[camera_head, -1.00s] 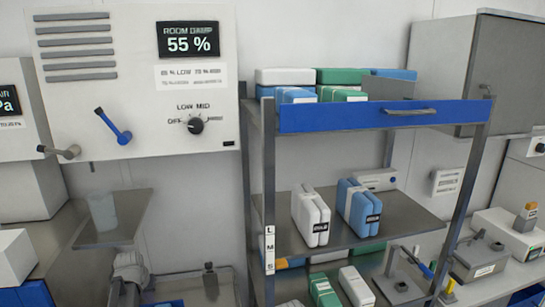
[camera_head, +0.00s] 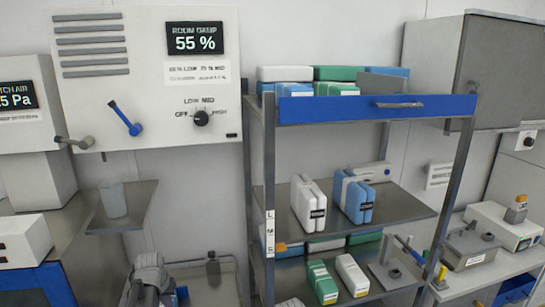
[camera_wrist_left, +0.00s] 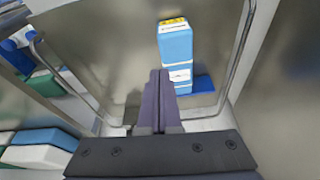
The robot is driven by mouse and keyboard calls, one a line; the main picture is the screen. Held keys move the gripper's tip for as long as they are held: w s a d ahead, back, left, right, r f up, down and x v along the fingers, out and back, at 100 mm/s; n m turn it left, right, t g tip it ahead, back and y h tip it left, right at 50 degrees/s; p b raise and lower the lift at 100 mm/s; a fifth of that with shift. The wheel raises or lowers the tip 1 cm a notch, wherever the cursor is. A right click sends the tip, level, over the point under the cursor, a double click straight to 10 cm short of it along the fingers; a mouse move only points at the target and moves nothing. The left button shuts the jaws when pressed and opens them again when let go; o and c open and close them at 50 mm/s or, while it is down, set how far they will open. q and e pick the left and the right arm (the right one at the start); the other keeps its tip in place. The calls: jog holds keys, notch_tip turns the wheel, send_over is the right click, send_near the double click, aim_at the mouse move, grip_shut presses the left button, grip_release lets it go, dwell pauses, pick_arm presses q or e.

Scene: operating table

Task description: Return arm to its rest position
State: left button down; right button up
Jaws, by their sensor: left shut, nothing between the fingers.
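My left gripper (camera_wrist_left: 158,100) shows in the left wrist view as two dark, purplish fingers pressed together with nothing between them. The fingers point at a grey metal surface (camera_wrist_left: 115,50) with a bent metal rail beside it. A blue and white stack of packs (camera_wrist_left: 176,55) with a yellow top stands just past the fingertips, to the right of them; I cannot tell whether they touch. A grey jointed part (camera_head: 148,282) shows at the bottom left of the head view; I cannot tell whether it belongs to my arm. My right gripper is in neither view.
A metal shelf rack (camera_head: 270,185) holds white, blue and green packs in the head view. A wall panel (camera_head: 150,80) with a dial and a blue lever hangs left of it. A steel cabinet (camera_head: 500,75) and a counter with devices stand on the right.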

pick_arm(q)
jog(key=s+d+f+m+g, duration=0.1)
jog(key=s+d+m, duration=0.1)
jog(key=s+d, duration=0.8)
jog(key=s+d+f+m+g+b, duration=0.1)
jog(key=s+d+m+g, duration=0.1)
jog(key=s+d, duration=0.9)
jog(key=d+m, duration=0.1)
jog(key=d, duration=0.5)
jog(key=shift+m+g+y, duration=0.3)
jog(key=shift+y, duration=0.1)
